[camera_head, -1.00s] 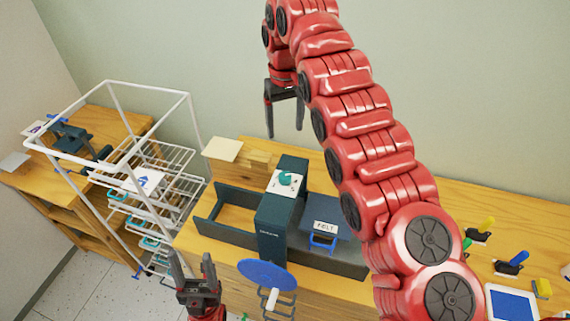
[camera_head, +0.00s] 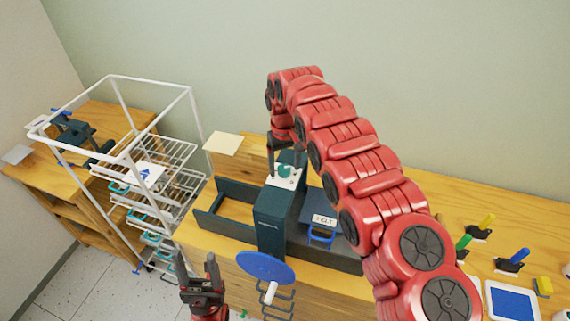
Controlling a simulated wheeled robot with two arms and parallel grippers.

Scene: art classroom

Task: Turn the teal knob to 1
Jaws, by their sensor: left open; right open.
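The teal knob (camera_head: 285,171) sits on a white dial plate (camera_head: 293,182) on top of a dark teal machine (camera_head: 271,222). The dial markings are too small to read. My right gripper (camera_head: 285,170) points down from the red arm, just above the knob, with its fingers apart around or close beside it. I cannot tell whether they touch it. My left gripper (camera_head: 197,268) is low in front of the table, open, pointing up and empty.
A blue disc with a white handle (camera_head: 265,268) is on the machine's front. A FELT sign (camera_head: 323,221) stands to its right. A white wire rack (camera_head: 165,185) stands left.

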